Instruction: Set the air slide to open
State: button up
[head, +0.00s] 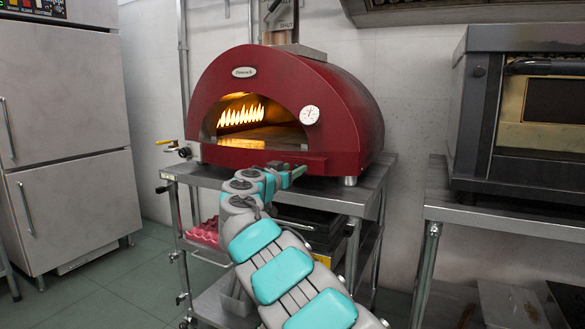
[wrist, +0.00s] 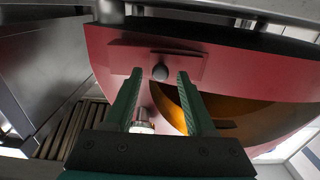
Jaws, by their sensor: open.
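The air slide (wrist: 190,64) shows in the wrist view as a flat red strip with a round dark knob (wrist: 160,73) on the red oven's front. My gripper (wrist: 159,72) is open, and its two green fingers appear on either side of the knob without touching it. I cannot tell how far the fingertips reach past the knob. In the head view my gripper (head: 291,174) is at the lower front of the red oven (head: 345,110), below its lit mouth.
The oven stands on a metal stand (head: 370,187). A brass-coloured valve with a yellow lever (head: 166,142) is at its left. A plate marked SHUT (head: 282,22) is on the flue above. A second, dark oven (head: 520,120) stands right, a steel fridge (head: 65,130) left.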

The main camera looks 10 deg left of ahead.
jog(key=shift+w, duration=0.15)
grip_shut()
dwell(0.4)
jog(key=shift+f, duration=0.1)
dwell(0.9)
